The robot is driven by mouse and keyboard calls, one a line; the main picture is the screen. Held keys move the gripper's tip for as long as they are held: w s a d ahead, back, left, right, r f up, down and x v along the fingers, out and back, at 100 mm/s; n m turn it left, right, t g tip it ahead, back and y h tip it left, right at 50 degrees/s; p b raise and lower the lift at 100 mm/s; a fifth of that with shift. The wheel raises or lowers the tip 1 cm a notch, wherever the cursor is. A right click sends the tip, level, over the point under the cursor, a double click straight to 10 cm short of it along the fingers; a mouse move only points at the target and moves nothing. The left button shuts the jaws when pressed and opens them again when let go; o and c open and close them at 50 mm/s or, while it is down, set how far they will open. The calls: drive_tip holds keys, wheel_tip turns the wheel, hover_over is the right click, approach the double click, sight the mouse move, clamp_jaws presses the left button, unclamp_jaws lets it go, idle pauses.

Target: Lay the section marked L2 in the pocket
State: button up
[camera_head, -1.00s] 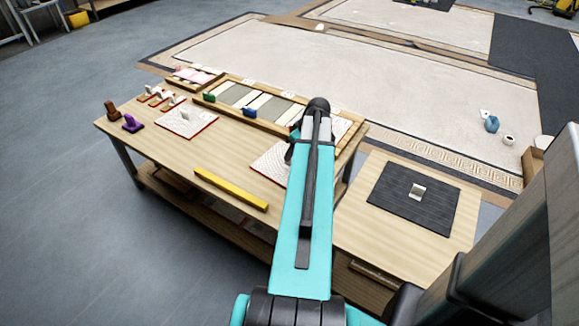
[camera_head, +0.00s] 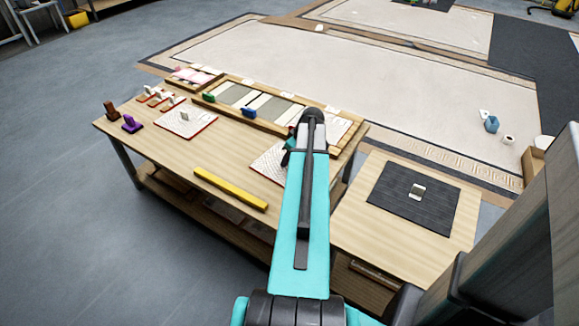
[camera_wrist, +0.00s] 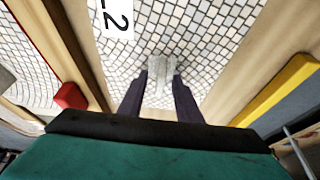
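The section marked L2 (camera_wrist: 130,45) is a white mosaic panel with a black-on-white label, filling the middle of the wrist view. A pale grip block (camera_wrist: 160,72) stands on it. My gripper (camera_wrist: 160,85) has its two dark fingers on either side of that block, seemingly closed against it. In the head view, part of the panel (camera_head: 266,166) shows left of my arm, which hides the rest. I cannot tell whether it is lifted off the table. A wooden frame (camera_head: 232,112) with cream and grey strips lies along the table's back; I cannot tell which part is the pocket.
A yellow bar (camera_head: 230,188) lies along the table's front edge. A red-edged mosaic panel (camera_head: 186,121) lies to the left. A green block (camera_head: 208,97) and a blue block (camera_head: 249,112) sit on the frame's front.

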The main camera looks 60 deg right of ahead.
idle(0.4)
clamp_jaws()
idle(1.3)
